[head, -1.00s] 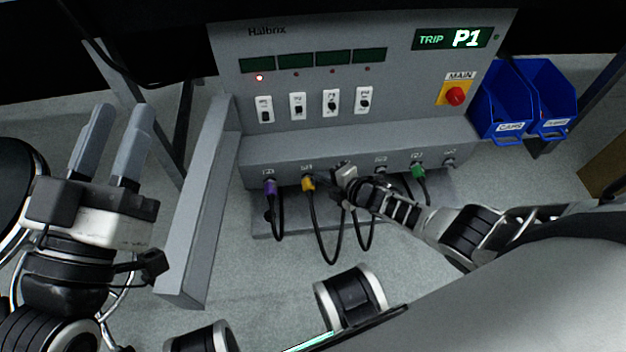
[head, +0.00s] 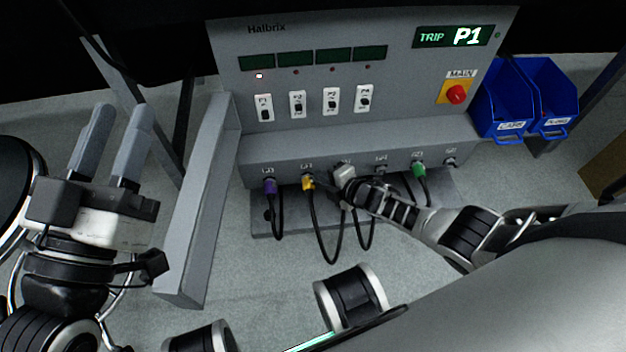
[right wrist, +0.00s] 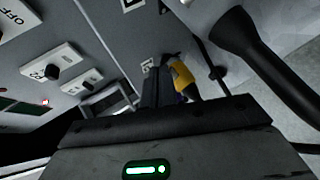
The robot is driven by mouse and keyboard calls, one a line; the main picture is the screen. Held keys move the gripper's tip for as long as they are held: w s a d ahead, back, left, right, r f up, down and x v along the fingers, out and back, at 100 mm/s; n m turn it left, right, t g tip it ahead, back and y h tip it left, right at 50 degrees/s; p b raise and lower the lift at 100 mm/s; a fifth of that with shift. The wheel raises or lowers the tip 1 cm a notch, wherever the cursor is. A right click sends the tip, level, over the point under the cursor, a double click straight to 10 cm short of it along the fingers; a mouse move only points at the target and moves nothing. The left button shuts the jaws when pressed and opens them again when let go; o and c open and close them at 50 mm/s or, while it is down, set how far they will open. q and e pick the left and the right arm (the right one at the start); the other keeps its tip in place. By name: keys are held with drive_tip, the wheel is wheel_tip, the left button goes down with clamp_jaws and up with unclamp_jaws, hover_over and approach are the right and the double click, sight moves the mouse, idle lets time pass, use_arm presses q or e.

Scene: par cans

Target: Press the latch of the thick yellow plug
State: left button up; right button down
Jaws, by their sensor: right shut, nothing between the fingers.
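The yellow plug (head: 308,182) sits in a socket on the sloped front of the grey panel, its black cable hanging down. It also shows in the right wrist view (right wrist: 183,76), just past my fingertips. My right gripper (head: 321,184) is shut and empty, with its tips at the right side of the yellow plug. I cannot tell whether they touch it. The latch is too small or hidden to make out. In the right wrist view, the right gripper's fingers (right wrist: 160,84) partly cover the plug. My left gripper (head: 122,112) is open and empty, far left of the panel.
A purple plug (head: 269,187) is left of the yellow one, a grey-white plug (head: 344,173) close on its right, and a green plug (head: 418,169) further right. Cables loop below. Blue bins (head: 500,98) stand right. A grey upright plate (head: 197,205) stands left.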

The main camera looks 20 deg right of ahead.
drive_tip(key=shift+w+a+f+b, duration=0.1)
drive_tip(key=shift+a+f+b, duration=0.2)
drive_tip(key=shift+a+f, duration=0.05)
idle(1.0)
drive_tip(key=shift+d+r+p, duration=0.5)
drive_tip(key=shift+d+r, duration=0.05)
drive_tip(key=shift+d, duration=0.05)
drive_tip(key=shift+s, duration=0.2)
drive_tip(key=d+r+p, duration=0.1)
drive_tip(key=s+d+r+p, duration=0.1)
drive_tip(key=d+r+p, duration=0.1)
drive_tip(key=shift+d+r, duration=0.2)
drive_tip(key=shift+r, duration=0.1)
idle(0.5)
